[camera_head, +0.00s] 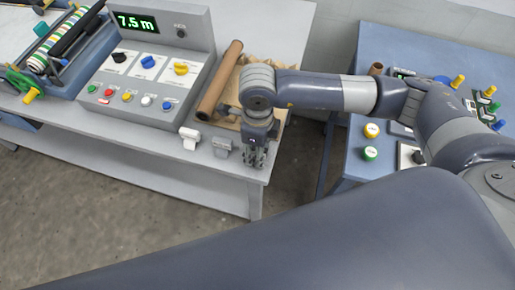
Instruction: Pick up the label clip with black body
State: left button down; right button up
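My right gripper (254,158) points down at the front edge of the grey table, near its right corner. Its fingers are small and dark here, and I cannot tell whether they are open or shut on something. A white clip (190,138) and a grey clip (222,147) sit on the table's front edge, left of the gripper. I cannot make out a clip with a black body; the gripper and wrist cover the edge to the right of the grey clip. My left gripper is not in view.
A control box (150,75) with knobs, buttons and a "7.5 m" display stands left of the gripper. A roller machine (50,55) is far left. A blue table (350,150) stands right across a gap.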

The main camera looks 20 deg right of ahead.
grip_shut()
jog(key=shift+r+b, duration=0.6)
jog(key=shift+r, duration=0.2)
jog(key=shift+s+a+r+b, duration=0.2)
jog(key=shift+s+r+b, duration=0.4)
jog(key=shift+r, duration=0.25)
jog(key=s+a+r+b, duration=0.1)
jog(key=s+a+b, duration=0.1)
jog(key=s, duration=0.5)
jog(key=s+a+b, duration=0.2)
jog(key=s, duration=0.5)
jog(key=shift+r, duration=0.4)
